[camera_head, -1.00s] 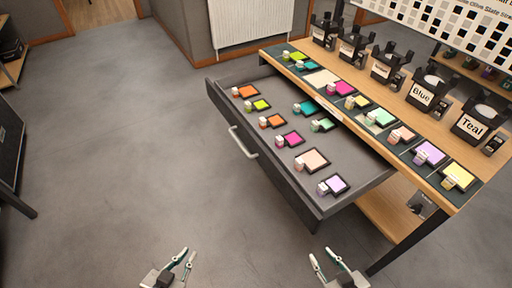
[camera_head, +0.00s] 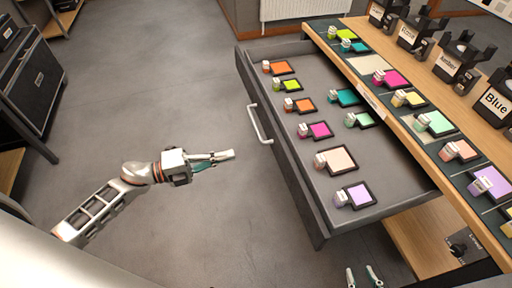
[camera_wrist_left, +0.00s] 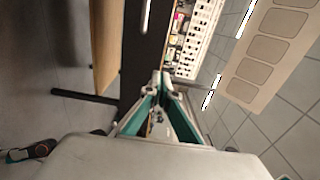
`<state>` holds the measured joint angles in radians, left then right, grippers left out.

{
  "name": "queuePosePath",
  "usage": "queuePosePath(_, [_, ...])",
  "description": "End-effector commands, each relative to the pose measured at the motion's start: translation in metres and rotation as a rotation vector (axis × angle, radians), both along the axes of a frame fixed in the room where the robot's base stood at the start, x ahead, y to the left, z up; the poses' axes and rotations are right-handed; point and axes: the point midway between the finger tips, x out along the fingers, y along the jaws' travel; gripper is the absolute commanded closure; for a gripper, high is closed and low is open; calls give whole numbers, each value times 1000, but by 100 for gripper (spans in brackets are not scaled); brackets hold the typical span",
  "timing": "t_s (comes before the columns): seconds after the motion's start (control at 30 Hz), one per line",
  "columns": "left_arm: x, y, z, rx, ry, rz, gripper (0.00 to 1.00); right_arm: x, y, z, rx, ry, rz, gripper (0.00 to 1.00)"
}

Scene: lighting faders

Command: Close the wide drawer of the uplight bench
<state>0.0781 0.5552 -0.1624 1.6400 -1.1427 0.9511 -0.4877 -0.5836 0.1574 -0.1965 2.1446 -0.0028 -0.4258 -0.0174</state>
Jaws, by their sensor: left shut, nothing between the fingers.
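The wide drawer (camera_head: 312,201) of the uplight bench (camera_head: 392,115) is pulled far out. It is dark grey and holds several coloured gel swatches with small labelled tags. Its pale bar handle (camera_head: 258,124) is on the front face. My left gripper (camera_head: 230,155) is shut and empty, to the left of the drawer front and apart from it, pointing right towards it. In the left wrist view its fingertips (camera_wrist_left: 160,76) meet in front of the dark drawer face (camera_wrist_left: 134,50). My right gripper (camera_head: 361,269) is open at the bottom edge, mostly cut off.
Labelled black lamp holders (camera_head: 455,56) and more swatches stand on the bench top. A dark cabinet (camera_head: 38,85) stands at the left. A white radiator (camera_head: 300,9) is on the back wall. The grey floor (camera_head: 180,80) left of the drawer is clear.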

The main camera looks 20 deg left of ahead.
Motion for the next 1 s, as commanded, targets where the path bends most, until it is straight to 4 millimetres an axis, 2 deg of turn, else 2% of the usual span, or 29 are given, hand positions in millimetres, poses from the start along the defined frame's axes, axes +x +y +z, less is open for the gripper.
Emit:
queuePosePath(0.23, [24,-36,3,-6,-3,1,100,-1,6,2,13,2,-5,72])
queuePosePath(0.6, [62,-92,2,-6,0,2,100,-3,3,-2,10,10,-8,72])
queuePosePath(0.8, [72,-108,1,-5,2,3,100,-4,1,-4,4,10,-4,72])
queuePosePath(1.0, [74,-111,0,-3,3,3,100,-4,-1,-3,-2,8,2,72])
